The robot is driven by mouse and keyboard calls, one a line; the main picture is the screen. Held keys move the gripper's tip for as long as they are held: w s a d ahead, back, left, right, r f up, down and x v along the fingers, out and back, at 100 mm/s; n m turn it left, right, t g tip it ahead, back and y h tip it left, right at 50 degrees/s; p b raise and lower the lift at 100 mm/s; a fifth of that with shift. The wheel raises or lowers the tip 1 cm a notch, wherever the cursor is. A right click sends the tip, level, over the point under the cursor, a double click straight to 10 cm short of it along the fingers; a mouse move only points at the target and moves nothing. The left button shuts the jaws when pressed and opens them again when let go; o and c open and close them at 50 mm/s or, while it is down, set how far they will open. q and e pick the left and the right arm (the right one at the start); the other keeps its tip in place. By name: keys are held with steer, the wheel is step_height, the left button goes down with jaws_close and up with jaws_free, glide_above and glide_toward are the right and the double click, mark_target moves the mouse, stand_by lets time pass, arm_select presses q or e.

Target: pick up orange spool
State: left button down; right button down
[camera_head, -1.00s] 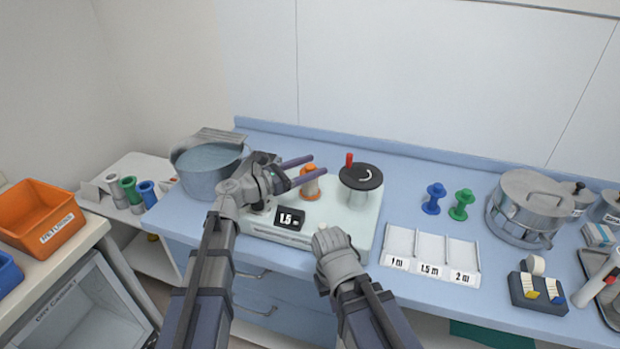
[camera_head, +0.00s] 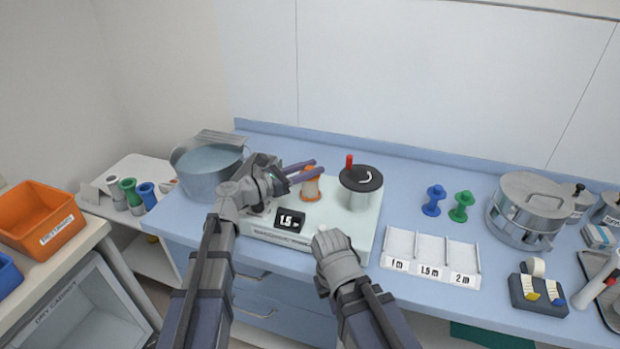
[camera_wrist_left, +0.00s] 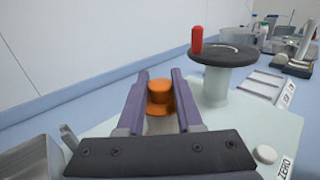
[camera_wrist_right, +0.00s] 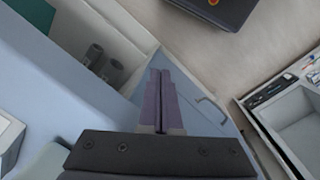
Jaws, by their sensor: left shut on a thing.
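The orange spool (camera_head: 311,194) stands upright on the pale winding machine (camera_head: 350,228), with a pale wound middle between its orange ends. My left gripper (camera_head: 312,170) reaches in from the left and is shut on the spool. In the left wrist view the spool (camera_wrist_left: 159,97) sits between the two fingers, its lower part partly hidden by the gripper. My right gripper (camera_wrist_right: 160,100) is shut and empty, its fingers together in the right wrist view. In the head view it is low, at the machine's front edge, its fingertips hidden.
A black-topped winder with a red handle (camera_head: 361,180) stands just right of the spool. Blue (camera_head: 433,202) and green (camera_head: 461,206) spools and a white sorting tray (camera_head: 429,246) lie to the right.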

arm_select(q)
steer(key=shift+r, duration=0.15)
step_height(320, 180, up, 10)
steer(key=p, duration=1)
